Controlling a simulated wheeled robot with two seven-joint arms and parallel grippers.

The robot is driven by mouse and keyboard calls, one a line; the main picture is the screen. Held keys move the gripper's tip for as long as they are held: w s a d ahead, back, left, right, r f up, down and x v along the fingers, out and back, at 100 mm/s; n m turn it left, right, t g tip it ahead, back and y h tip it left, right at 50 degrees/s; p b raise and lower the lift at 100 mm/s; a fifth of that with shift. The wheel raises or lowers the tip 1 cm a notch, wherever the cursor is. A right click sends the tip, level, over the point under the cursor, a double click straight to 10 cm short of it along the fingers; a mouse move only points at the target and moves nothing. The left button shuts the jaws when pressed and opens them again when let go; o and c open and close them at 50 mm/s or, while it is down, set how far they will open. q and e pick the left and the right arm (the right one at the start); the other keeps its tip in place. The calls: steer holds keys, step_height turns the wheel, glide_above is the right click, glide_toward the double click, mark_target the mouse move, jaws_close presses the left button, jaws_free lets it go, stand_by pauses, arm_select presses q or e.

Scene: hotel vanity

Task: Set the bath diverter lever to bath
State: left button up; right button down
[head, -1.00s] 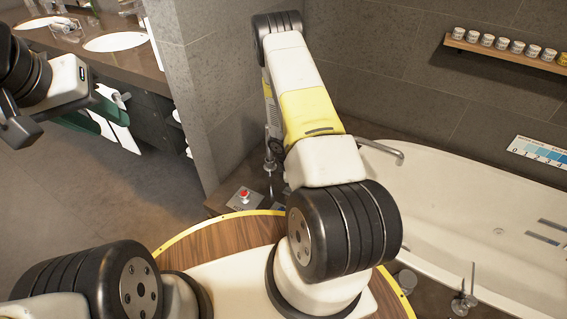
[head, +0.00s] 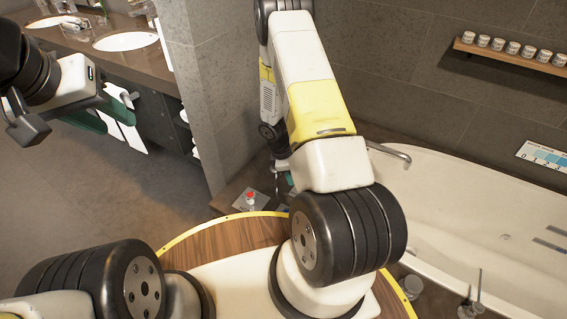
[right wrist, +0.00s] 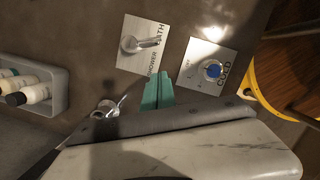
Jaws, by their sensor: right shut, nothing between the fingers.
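The bath diverter is a silver lever (right wrist: 145,44) on a pale plate (right wrist: 131,64) marked BATH and SHOWER in the right wrist view. The lever lies sideways, pointing right towards the lettering; I cannot tell its exact setting. My right gripper (right wrist: 158,86) has teal fingers shut together and empty, just below the plate's edge and apart from the lever in the picture. In the head view my right arm hides most of the diverter area.
A blue-capped COLD knob (right wrist: 212,69) sits right of the diverter plate. A red-topped knob (head: 250,197) shows in the head view. A metal fitting (right wrist: 105,108) and a grey bottle holder (right wrist: 60,87) lie left. The bathtub (head: 470,190) is on the right, with a spout (head: 390,152).

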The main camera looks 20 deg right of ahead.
steer(key=shift+v, duration=2.35)
steer(key=shift+w, duration=0.1)
step_height(320, 180, up, 27)
steer(key=s+a+m+t+y, duration=0.2)
steer(key=a+m+t, duration=0.1)
steer(key=m, duration=0.4)
steer(key=s+a+r+m+t+y, duration=0.1)
steer(key=s+a+r+m+t, duration=0.1)
steer(key=s+r, duration=0.6)
steer(key=s+a+r+m+t+y, duration=0.1)
steer(key=s+a+r+m+t, duration=0.1)
steer(key=s+r, duration=0.6)
steer(key=shift+s+a+r+m+y, duration=0.3)
steer(key=shift+s+a+m, duration=0.55)
steer(key=shift+m, duration=0.35)
